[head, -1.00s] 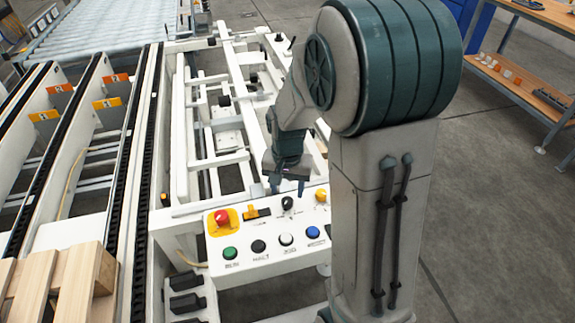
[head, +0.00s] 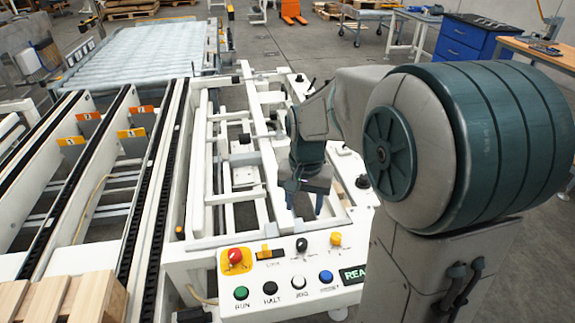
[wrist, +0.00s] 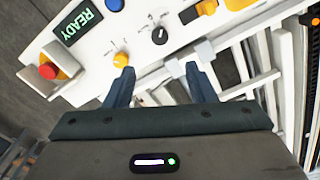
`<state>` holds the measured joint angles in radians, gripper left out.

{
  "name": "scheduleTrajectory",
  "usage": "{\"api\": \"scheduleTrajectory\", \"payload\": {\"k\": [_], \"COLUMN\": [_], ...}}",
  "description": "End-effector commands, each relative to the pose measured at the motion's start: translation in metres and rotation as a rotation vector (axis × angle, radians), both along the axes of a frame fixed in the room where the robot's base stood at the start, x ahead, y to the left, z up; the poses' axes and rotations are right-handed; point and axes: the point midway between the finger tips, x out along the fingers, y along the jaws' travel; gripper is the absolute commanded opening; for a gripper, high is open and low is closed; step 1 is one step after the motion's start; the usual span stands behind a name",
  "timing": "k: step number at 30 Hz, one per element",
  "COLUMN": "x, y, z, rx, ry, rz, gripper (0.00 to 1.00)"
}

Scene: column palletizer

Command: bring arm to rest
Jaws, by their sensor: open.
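My gripper (head: 304,207) hangs pointing down over the white frame of the machine, behind the control panel (head: 215,272). In the wrist view my gripper (wrist: 157,84) shows two dark fingers set wide apart, with nothing between them. The gripper is open and empty.
White rails of the machine frame (head: 205,150) lie around and below my gripper. Conveyor lanes with orange number tags (head: 131,133) run at left, with a wooden pallet (head: 65,298) at the front. A roller conveyor (head: 140,55) lies behind. A blue cabinet (head: 470,45) and workbench stand back right.

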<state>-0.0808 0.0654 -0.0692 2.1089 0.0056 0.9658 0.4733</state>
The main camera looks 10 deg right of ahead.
Motion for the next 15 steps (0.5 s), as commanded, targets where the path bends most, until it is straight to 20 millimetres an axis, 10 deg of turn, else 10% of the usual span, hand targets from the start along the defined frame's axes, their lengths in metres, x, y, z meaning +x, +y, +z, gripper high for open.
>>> {"api": "scheduleTrajectory", "payload": {"k": [8, 15], "x": [-0.017, -0.076], "y": [-0.001, -0.003], "z": [0.018, 0.059], "rx": [0.003, -0.008], "ry": [-0.033, -0.137], "rz": [0.051, 0.234], "gripper": [0.50, 0.50]}}
